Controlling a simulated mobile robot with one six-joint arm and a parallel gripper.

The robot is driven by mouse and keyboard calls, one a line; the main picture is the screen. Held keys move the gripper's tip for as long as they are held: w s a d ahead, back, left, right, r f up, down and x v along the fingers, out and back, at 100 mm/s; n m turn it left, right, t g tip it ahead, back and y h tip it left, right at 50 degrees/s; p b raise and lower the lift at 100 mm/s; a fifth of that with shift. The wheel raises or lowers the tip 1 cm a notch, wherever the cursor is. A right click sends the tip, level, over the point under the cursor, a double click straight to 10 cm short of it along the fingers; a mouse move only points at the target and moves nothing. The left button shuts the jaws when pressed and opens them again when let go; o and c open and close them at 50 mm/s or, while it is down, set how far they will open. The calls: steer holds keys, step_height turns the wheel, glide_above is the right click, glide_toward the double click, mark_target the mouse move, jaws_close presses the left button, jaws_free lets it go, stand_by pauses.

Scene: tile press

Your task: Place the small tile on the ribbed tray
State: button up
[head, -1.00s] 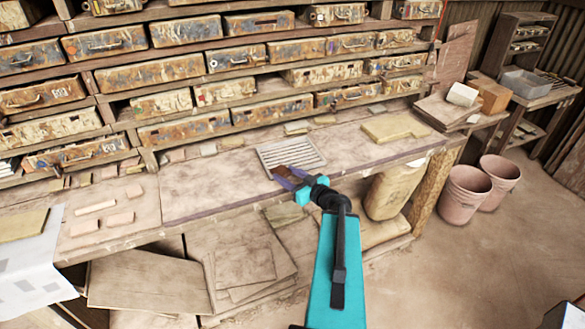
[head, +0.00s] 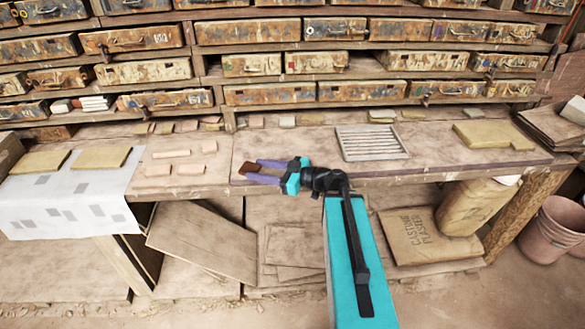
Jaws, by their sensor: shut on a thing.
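My gripper (head: 256,172), with purple fingers, is shut on a small dark brown tile (head: 246,168) at its tips. It points left over the bench's front part, and the exact height above the bench is hard to tell. The ribbed tray (head: 371,143) is a pale slatted rectangle lying flat on the bench, to the right of and behind my gripper. Its slats look empty. The held tile is clear of the tray, to its left.
Several small pink tiles (head: 172,154) lie on the bench to the left, near flat yellowish slabs (head: 101,157) and a white sheet (head: 72,196). Another yellowish slab (head: 492,134) lies to the right. Shelves of worn drawers (head: 268,94) rise behind. Bare bench surrounds the gripper.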

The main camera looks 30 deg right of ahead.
steer(key=a+n+g+y+b, duration=0.2)
steer(key=a+g, duration=0.1)
steer(key=a, duration=0.6)
steer(key=shift+s+a+f+n, duration=0.3)
steer(key=shift+s+a+f, duration=0.05)
steer(key=shift+a, duration=0.05)
